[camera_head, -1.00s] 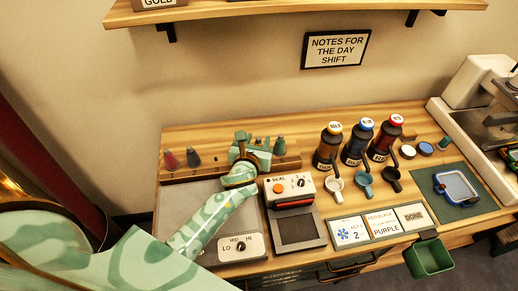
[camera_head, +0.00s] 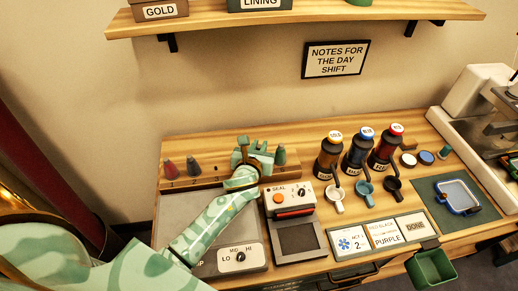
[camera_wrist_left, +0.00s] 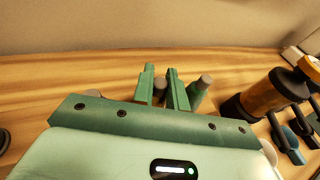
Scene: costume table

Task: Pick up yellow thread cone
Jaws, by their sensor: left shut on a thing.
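A wooden cone rack (camera_head: 222,170) stands at the back left of the table, with numbers on its front. My left gripper (camera_head: 243,147) is over the rack's middle, its fingers close together. Between them a small yellow-brown tip (camera_head: 243,140) shows, apparently the yellow thread cone; most of it is hidden. In the left wrist view the gripper (camera_wrist_left: 161,86) has a cone with a greyish top (camera_wrist_left: 160,82) between its fingers. A green cone (camera_head: 280,155) stands right of the gripper, a red cone (camera_head: 170,169) and a dark grey cone (camera_head: 193,166) to the left. My right gripper is not in view.
A grey plate (camera_head: 185,222) with a dial lies below my left arm. A sealing device (camera_head: 289,197) stands right of it. Several dark bottles (camera_head: 327,158) and small cups (camera_head: 336,194) are farther right. A wall shelf (camera_head: 300,14) hangs above.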

